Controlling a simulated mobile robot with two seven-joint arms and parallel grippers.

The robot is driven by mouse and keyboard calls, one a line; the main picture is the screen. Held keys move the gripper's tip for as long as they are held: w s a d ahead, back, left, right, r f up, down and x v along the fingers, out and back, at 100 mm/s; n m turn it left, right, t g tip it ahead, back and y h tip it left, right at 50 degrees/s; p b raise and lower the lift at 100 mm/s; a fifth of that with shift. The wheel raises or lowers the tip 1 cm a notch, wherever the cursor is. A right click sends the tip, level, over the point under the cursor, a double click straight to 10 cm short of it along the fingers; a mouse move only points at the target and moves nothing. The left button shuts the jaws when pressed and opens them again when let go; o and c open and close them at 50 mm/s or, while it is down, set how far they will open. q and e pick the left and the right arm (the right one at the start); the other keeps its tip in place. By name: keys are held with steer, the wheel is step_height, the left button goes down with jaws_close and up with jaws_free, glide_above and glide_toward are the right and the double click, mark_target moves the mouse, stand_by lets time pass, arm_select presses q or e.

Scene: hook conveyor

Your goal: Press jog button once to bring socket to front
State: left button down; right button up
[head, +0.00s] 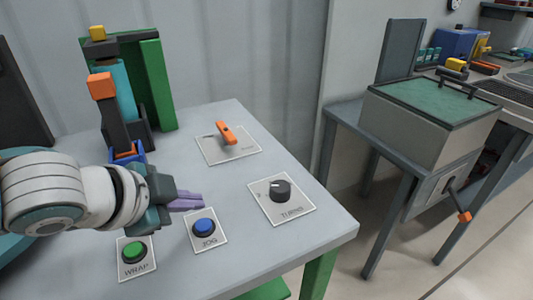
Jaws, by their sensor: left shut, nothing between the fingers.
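The blue jog button (204,226) sits on a white plate labelled JOG near the front of the grey table. My left gripper (198,200) comes in from the left. Its purple fingers are shut and empty, just behind and slightly left of the button in the picture. I cannot tell how high they are above the table. No socket can be made out for certain. My right gripper is not in view.
A green WRAP button (134,251) is left of the jog button. A black TURNS knob (280,190) and an orange lever (226,132) sit on other plates. A post with an orange block (101,86) stands behind my arm. A grey box (428,115) is at right.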

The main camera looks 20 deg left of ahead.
mark_target(207, 218)
arm_select(q)
steer(key=shift+f+b, duration=0.5)
steer(key=shift+f, duration=0.8)
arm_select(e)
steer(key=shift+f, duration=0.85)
arm_select(q)
steer(key=shift+f, duration=0.4)
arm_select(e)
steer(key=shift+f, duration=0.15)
arm_select(q)
steer(key=shift+f+b, duration=0.4)
steer(key=shift+f, duration=0.05)
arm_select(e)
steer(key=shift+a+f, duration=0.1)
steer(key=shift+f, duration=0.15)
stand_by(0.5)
arm_select(q)
steer(key=shift+r+p, duration=0.85)
steer(key=shift+p, duration=0.2)
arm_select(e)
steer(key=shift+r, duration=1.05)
arm_select(q)
step_height(207, 218, up, 5)
steer(key=p, duration=0.5)
steer(key=shift+r+p, duration=0.1)
steer(key=shift+p, duration=0.2)
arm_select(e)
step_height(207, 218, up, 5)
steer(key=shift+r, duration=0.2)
